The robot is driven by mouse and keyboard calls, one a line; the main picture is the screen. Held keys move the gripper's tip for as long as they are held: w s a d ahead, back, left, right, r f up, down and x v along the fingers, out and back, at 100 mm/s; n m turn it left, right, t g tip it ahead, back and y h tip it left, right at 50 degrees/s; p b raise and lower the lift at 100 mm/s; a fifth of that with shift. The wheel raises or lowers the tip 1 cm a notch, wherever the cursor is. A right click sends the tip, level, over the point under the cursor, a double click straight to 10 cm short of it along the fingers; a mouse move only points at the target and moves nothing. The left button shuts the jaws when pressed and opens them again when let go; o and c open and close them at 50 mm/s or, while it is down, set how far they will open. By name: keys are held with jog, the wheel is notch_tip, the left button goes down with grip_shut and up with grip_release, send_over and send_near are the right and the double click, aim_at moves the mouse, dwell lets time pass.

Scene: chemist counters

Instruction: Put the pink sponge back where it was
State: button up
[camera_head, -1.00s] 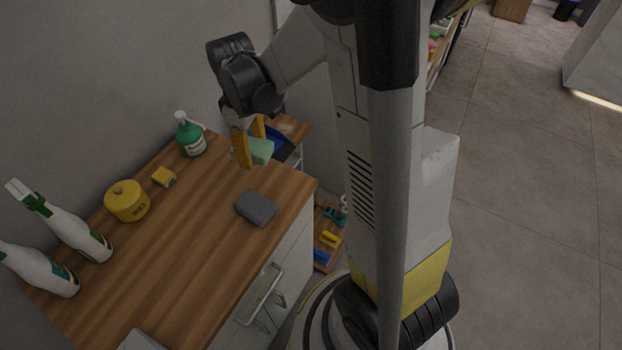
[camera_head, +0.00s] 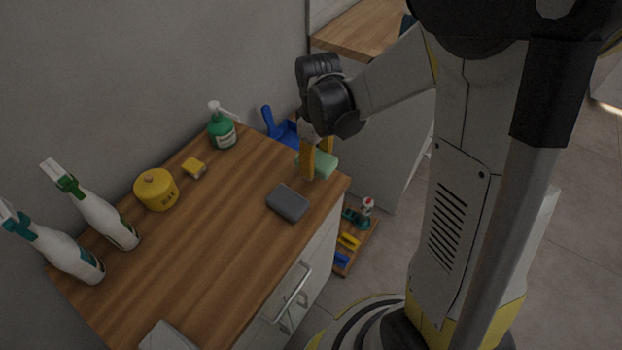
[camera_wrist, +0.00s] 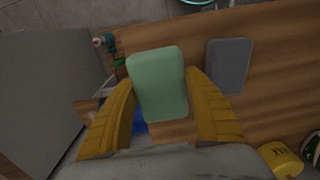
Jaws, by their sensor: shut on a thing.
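My gripper (camera_head: 317,170) is shut on a pale green sponge (camera_head: 326,164), near the far right corner of the wooden counter. In the wrist view the green sponge (camera_wrist: 158,84) sits between the two yellow fingers (camera_wrist: 163,118). It appears held above the counter level, partly over the edge. A dark grey sponge (camera_head: 288,203) lies flat on the counter near its right edge; it also shows in the wrist view (camera_wrist: 229,65). No pink sponge shows in either view.
On the counter (camera_head: 215,250) stand a green pump bottle (camera_head: 221,131), a yellow wax tin (camera_head: 157,190), a small yellow block (camera_head: 194,168) and two white spray bottles (camera_head: 105,218) (camera_head: 60,252). A blue dustpan (camera_head: 283,132) is behind. A low shelf (camera_head: 352,252) holds small items.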

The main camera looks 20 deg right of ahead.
jog(key=shift+w+a+f, duration=0.2)
jog(key=shift+a+f, duration=0.35)
jog(key=shift+a, duration=0.2)
jog(key=shift+f+b, duration=1.1)
jog(key=shift+f, duration=0.85)
jog(key=shift+f, duration=0.15)
jog(key=o, duration=1.3)
